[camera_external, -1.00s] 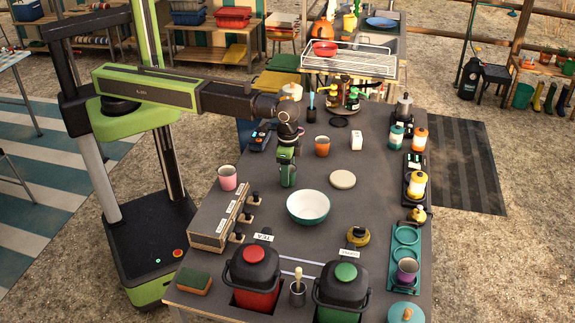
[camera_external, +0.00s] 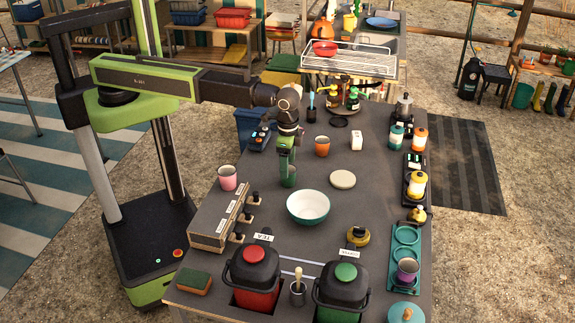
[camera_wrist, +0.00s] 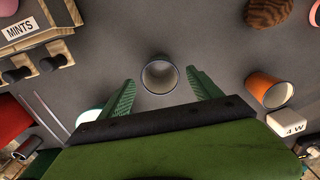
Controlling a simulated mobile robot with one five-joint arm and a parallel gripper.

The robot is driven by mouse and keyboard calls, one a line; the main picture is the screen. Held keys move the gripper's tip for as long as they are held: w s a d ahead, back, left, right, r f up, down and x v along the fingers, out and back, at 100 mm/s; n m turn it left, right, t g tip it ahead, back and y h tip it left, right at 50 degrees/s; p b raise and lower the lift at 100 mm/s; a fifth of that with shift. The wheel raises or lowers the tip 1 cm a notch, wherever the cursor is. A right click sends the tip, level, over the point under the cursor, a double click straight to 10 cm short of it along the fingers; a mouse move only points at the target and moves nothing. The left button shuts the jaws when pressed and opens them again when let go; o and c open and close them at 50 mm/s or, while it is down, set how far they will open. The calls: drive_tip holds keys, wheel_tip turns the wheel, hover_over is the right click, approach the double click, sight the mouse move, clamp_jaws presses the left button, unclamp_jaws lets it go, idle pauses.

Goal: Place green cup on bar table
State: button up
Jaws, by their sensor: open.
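The green cup (camera_external: 288,180) stands upright on the dark grey table top (camera_external: 375,205), beyond the white bowl. In the wrist view its open mouth (camera_wrist: 160,75) faces my camera, and its outer colour is hard to see. My gripper (camera_external: 286,162) is above the cup, pointing down. In the wrist view its two green fingers (camera_wrist: 159,79) are spread apart, one on each side of the cup, with a gap on both sides. The external view does not show clearly where the fingers end and the cup begins. No surface is labelled as the bar table.
A white bowl (camera_external: 308,207) stands just in front of the cup. A pink cup (camera_external: 227,177) and a labelled wooden box (camera_external: 218,223) are at left. Bare table lies right of the bowl.

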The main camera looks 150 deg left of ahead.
wheel_tip(320, 180, up, 8)
drive_tip(key=p, duration=0.6)
